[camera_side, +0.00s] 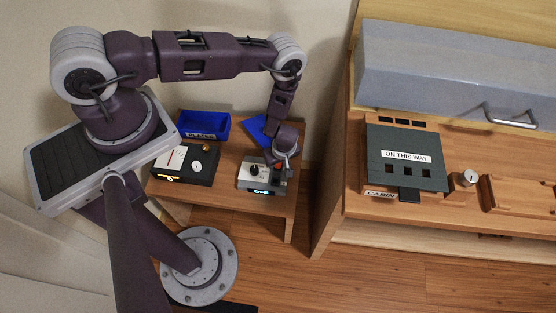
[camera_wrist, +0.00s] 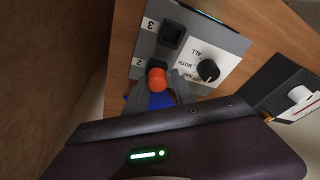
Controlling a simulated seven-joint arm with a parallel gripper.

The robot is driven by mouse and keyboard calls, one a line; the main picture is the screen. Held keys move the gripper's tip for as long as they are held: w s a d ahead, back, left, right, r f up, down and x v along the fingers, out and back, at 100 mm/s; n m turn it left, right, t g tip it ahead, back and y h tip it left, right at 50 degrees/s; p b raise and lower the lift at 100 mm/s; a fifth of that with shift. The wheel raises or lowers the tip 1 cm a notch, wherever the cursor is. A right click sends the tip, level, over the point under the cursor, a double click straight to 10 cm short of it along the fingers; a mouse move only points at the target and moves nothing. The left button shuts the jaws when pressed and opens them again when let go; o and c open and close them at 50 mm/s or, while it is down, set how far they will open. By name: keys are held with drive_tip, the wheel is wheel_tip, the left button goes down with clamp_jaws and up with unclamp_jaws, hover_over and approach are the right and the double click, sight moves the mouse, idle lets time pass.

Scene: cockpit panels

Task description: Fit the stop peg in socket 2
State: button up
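The stop peg (camera_wrist: 157,78) shows as an orange-red head at the tips of my gripper (camera_wrist: 160,88) in the wrist view. The grey fingers stand on either side of it and appear shut on it. The peg covers part of the dark socket 2 (camera_wrist: 156,65), beside the label "2". I cannot tell whether it is in the socket or just above it. Socket 3 (camera_wrist: 172,34) is an empty dark square on the same grey panel (camera_wrist: 203,42). In the side view my gripper (camera_side: 277,164) is low over this panel (camera_side: 256,185), with a speck of red at its tip.
The panel has a black knob (camera_wrist: 208,70). A dark box with a dial (camera_side: 183,165) stands to its left. A blue tray (camera_side: 204,127) and a blue sheet (camera_side: 255,126) lie behind. A separate desk with a dark panel (camera_side: 405,171) stands to the right.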

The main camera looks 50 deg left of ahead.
drive_tip(key=shift+w, duration=0.3)
drive_tip(key=shift+d+r, duration=0.15)
drive_tip(key=shift+r, duration=0.2)
drive_tip(key=v, duration=0.6)
drive_tip(key=shift+s+r, duration=0.2)
drive_tip(key=shift+s, duration=0.1)
